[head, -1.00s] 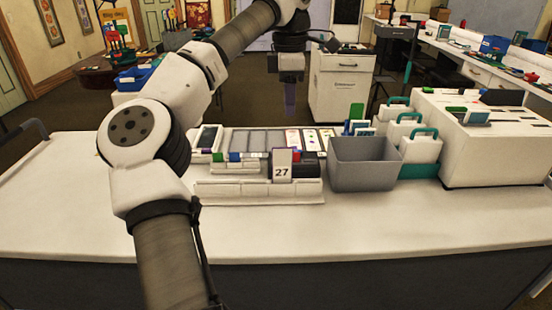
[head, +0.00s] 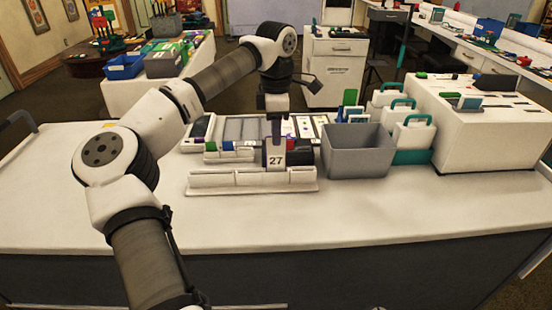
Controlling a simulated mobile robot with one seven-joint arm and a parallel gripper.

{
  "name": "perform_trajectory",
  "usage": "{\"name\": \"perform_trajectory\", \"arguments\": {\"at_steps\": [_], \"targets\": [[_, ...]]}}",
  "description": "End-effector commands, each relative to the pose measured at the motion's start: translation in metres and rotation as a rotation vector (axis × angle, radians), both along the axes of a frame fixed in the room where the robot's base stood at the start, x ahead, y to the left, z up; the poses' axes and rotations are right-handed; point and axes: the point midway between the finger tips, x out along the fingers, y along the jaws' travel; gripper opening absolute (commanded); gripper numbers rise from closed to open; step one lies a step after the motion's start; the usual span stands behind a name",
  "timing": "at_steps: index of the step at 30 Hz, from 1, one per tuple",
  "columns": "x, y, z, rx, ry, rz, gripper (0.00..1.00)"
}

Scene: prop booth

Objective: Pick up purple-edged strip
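A low white rack (head: 253,180) with several compartments stands on the white counter. Behind it, slim pale and grey strips lie side by side, including pale patterned strips (head: 304,127) just right of my gripper and grey strips (head: 233,130) to its left. I cannot make out for certain which strip has a purple edge. My gripper (head: 276,132) points down over the strips, behind the card marked 27 (head: 275,159). Its dark fingers are small and partly merge with the dark block behind the card, so I cannot tell their opening or any contact.
A grey open bin (head: 358,152) stands right of the rack. White cases with teal handles (head: 413,135) and a large white box (head: 490,120) stand farther right. The front of the counter (head: 350,215) is clear. A side table with bins (head: 125,68) is behind at left.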

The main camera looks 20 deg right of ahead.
Motion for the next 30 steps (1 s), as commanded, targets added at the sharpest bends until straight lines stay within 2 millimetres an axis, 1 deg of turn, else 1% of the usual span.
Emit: {"name": "perform_trajectory", "arguments": {"at_steps": [3,6,13,18,20,30], "targets": [[0.0,0.001,-0.015,-0.001,0.001,0.0,0.29],[-0.001,0.001,-0.021,-0.001,0.0,0.0,0.29],[0.0,0.0,-0.023,0.0,0.0,0.0,0.29],[0.0,0.0,-0.023,-0.001,0.0,0.0,0.07],[0.0,0.0,-0.023,0.0,0.0,0.0,0.0],[0.0,0.0,-0.022,0.0,0.0,0.0,0.0]]}}
